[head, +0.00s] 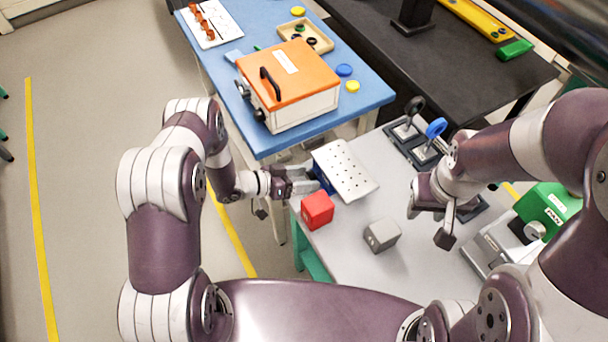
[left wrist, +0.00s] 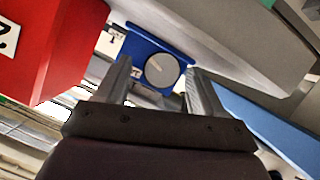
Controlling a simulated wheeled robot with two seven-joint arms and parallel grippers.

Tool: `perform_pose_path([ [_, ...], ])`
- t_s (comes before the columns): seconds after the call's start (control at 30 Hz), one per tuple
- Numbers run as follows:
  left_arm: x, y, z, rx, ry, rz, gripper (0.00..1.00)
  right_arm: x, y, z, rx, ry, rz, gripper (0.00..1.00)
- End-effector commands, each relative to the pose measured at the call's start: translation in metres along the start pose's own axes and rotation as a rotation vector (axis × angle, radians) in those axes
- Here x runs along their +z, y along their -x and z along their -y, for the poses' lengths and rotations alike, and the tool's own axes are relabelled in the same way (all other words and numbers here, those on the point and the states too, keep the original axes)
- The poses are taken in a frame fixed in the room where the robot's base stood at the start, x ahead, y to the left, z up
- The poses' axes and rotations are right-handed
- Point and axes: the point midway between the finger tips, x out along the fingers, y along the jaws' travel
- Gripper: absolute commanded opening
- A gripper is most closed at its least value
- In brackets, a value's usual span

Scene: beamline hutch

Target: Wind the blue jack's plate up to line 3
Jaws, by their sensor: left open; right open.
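The blue jack (head: 322,179) stands at the left edge of the grey table, mostly hidden under its perforated light plate (head: 345,170). In the left wrist view the jack's blue body (left wrist: 135,45) shows with a round grey knob (left wrist: 162,70) facing me. A partly seen white label with a mark like 1 is beside it. My left gripper (head: 312,180) is open at the jack's left side. In the left wrist view its fingers (left wrist: 155,88) are on either side of the knob; I cannot tell whether they touch it. My right gripper (head: 445,225) is open and empty above the table's right part.
A red block (head: 317,210) stands just in front of the jack, and a grey block (head: 382,235) is nearer the middle of the table (head: 345,262). Switch-like levers (head: 425,145) stand behind. A green device (head: 548,210) is at right. The blue table (head: 370,95) borders the back left.

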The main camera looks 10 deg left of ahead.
Motion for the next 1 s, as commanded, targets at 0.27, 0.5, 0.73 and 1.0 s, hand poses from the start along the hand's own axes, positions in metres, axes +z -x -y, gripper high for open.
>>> perform_pose_path([
  [0.27,-0.0003,-0.0047,0.0005,-0.001,-0.002,-0.001,0.68,0.0000,0.0005,0.0000,0.000,0.000,0.000,0.43],
  [0.5,-0.0003,-0.0044,0.0005,-0.001,-0.002,0.000,0.13,0.0000,0.0005,0.0000,0.000,0.000,0.000,0.43],
  [0.73,-0.0003,-0.0043,0.0003,-0.004,-0.010,-0.001,0.12,0.0000,0.0004,0.0000,0.000,0.000,0.000,0.43],
  [1.0,0.0004,-0.0045,-0.0012,-0.047,-0.115,0.001,0.12,0.0003,-0.0018,0.0000,0.000,0.000,0.000,0.43],
])
